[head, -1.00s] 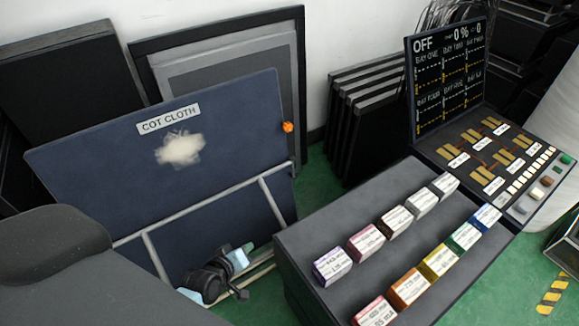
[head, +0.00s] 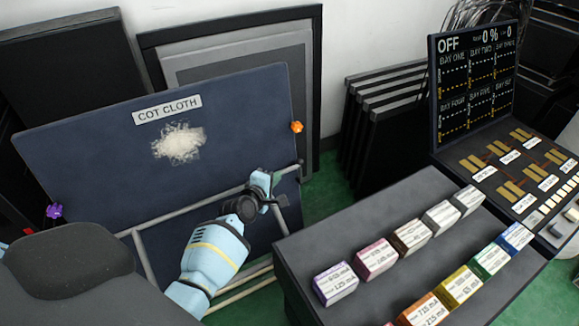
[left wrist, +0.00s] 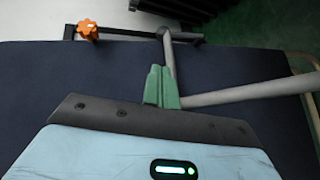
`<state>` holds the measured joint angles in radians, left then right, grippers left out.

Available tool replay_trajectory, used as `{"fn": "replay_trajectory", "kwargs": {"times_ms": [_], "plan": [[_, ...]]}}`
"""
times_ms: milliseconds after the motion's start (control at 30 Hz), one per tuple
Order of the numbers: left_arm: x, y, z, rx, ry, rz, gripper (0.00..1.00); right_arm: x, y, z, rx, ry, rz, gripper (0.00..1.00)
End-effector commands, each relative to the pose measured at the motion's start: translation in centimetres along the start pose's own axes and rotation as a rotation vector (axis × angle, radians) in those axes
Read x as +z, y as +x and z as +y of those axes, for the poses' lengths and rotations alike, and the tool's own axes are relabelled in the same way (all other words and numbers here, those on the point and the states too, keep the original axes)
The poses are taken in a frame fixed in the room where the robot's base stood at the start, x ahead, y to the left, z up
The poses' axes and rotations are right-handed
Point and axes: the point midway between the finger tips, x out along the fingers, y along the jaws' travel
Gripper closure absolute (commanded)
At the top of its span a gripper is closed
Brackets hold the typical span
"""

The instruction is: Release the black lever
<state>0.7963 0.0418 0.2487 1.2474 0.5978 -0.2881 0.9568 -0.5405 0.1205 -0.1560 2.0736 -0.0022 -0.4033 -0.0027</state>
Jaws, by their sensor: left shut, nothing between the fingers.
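A dark bar, which looks like the black lever (left wrist: 130,34), runs along the board's edge in the left wrist view, beside an orange knob (left wrist: 87,30). A grey rod (left wrist: 168,55) meets its right end. In the head view a short dark piece (head: 293,166) shows at the rail's end, below the orange knob (head: 297,127). My left gripper (head: 277,186) is low at the board's right edge. Its green fingers (left wrist: 161,87) are shut and empty, close to the grey rods and apart from the dark bar; I cannot tell if they touch a rod. My right gripper is out of view.
The navy board (head: 90,140) labelled COT CLOTH carries a whitish patch (head: 179,143) and a purple knob (head: 54,211). A dark stepped stand (head: 300,240) with several coloured blocks is close to the right. A console (head: 480,85) reads OFF. Green floor shows between them.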

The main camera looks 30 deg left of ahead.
Motion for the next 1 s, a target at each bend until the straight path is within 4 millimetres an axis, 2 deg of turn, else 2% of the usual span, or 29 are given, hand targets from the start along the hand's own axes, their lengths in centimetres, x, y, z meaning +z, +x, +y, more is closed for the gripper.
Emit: {"fn": "replay_trajectory", "kwargs": {"times_ms": [233,500,700,1000], "plan": [[0.0,1.6,-0.2,-0.001,0.002,-0.001,1.0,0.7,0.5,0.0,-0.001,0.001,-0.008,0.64],[0.0,5.7,-0.4,-0.003,0.004,0.0,1.0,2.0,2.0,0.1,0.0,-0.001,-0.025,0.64],[0.0,8.2,-0.4,-0.002,0.003,0.0,1.0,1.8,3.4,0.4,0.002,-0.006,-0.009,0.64],[0.0,9.9,-0.2,-0.001,0.004,0.0,1.0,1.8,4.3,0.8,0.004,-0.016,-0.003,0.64]]}}
